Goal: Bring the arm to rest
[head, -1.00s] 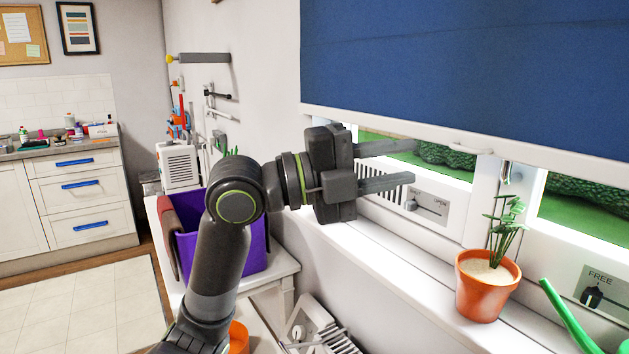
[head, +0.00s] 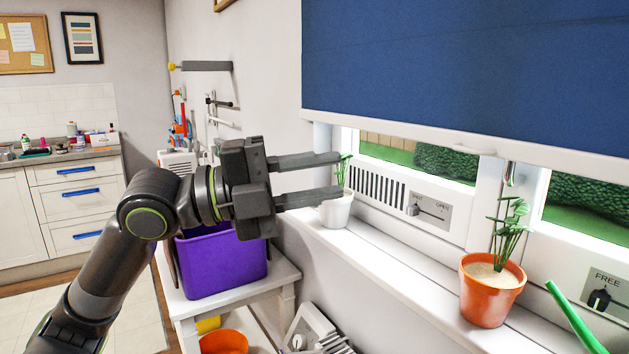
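My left gripper (head: 342,176) is in the middle of the head view, on the arm that comes in from the lower left. Its two dark fingers point right towards the window and stand apart with nothing between them. The fingertips overlap a white pot with a small plant (head: 336,211) on the sill; I cannot tell whether they touch it. My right gripper is not in the head view.
A window sill (head: 395,262) runs along the right, with an orange plant pot (head: 490,290) on it. A blue blind (head: 460,70) hangs above. A purple bin (head: 222,264) stands on a white table (head: 285,272) below the gripper. A vent slider (head: 430,211) is on the window frame.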

